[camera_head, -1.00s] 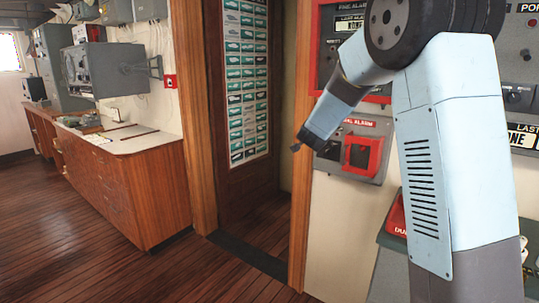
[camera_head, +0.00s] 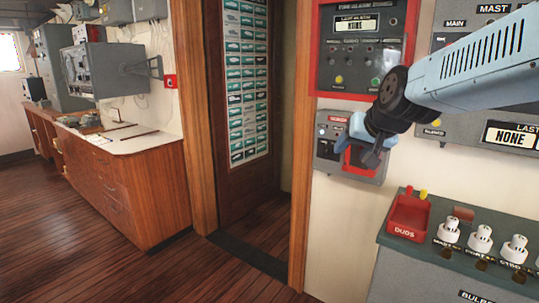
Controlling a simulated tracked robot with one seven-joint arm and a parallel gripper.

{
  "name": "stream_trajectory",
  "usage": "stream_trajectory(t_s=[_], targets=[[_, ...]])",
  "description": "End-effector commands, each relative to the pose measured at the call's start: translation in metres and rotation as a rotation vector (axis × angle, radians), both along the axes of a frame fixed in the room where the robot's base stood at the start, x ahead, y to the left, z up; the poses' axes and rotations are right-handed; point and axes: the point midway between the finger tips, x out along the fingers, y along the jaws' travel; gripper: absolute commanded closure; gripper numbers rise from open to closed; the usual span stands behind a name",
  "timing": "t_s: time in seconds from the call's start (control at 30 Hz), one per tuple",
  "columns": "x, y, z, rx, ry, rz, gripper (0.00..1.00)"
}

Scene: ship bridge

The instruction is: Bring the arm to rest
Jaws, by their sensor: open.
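My arm reaches in from the right edge in the head view, in front of the wall panels. My gripper (camera_head: 372,157) hangs at its end, a dark fingertip showing in front of the small grey alarm box (camera_head: 325,150) with a red frame. It is small and partly hidden by my own wrist, but the jaws are open. I see nothing held in it. I cannot tell whether it touches the box.
A red-framed alarm panel (camera_head: 326,72) is above the gripper. Below right, a grey console (camera_head: 400,262) bears a red bin (camera_head: 408,218) and several white bulbs (camera_head: 480,238). A doorway with a wooden frame (camera_head: 299,200) and a wooden cabinet (camera_head: 125,190) stand left. The floor (camera_head: 90,255) is clear.

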Motion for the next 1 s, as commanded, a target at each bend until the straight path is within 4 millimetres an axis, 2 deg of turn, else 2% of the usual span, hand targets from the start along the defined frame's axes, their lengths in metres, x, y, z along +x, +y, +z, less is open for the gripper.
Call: stream_trajectory(t_s=[0.03,0.2,0.3,0.43,0.6,1.0], targets=[[-0.022,-0.004,-0.002,-0.026,0.024,0.014,0.42],[-0.089,-0.018,-0.02,-0.122,0.132,0.057,0.42],[-0.124,-0.026,-0.031,-0.173,0.192,0.071,0.42],[-0.157,-0.034,-0.042,-0.226,0.251,0.079,0.42],[-0.177,-0.039,-0.049,-0.257,0.29,0.081,0.42],[-0.178,-0.039,-0.049,-0.259,0.294,0.082,0.42]])
